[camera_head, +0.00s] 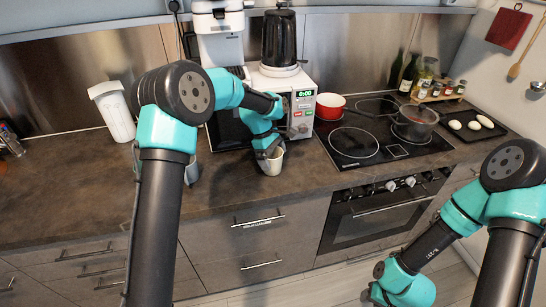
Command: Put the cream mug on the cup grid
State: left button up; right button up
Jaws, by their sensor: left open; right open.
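The cream mug (273,163) stands upright near the front edge of the dark counter. My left gripper (268,151) is open and reaches down at the mug's rim, with its fingers close to or around it; contact cannot be made out. A white coffee machine (220,45) stands at the back, partly behind my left arm. A small dark ledge (238,72) at its lower front may be the cup grid, but my arm hides much of it. My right gripper (378,294) is low at the bottom edge, away from the counter, open and empty, partly cut off.
A microwave (303,104) stands behind the mug. A grey cup (192,172) is partly behind my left arm. A white jug (113,110) stands at left. The hob (355,145) holds a red pot (330,105) and a dark pan (415,120). The left counter is mostly clear.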

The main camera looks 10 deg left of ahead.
pick_arm(q)
jog(key=shift+r, duration=0.1)
jog(key=v, duration=1.2)
jog(key=shift+r, duration=0.1)
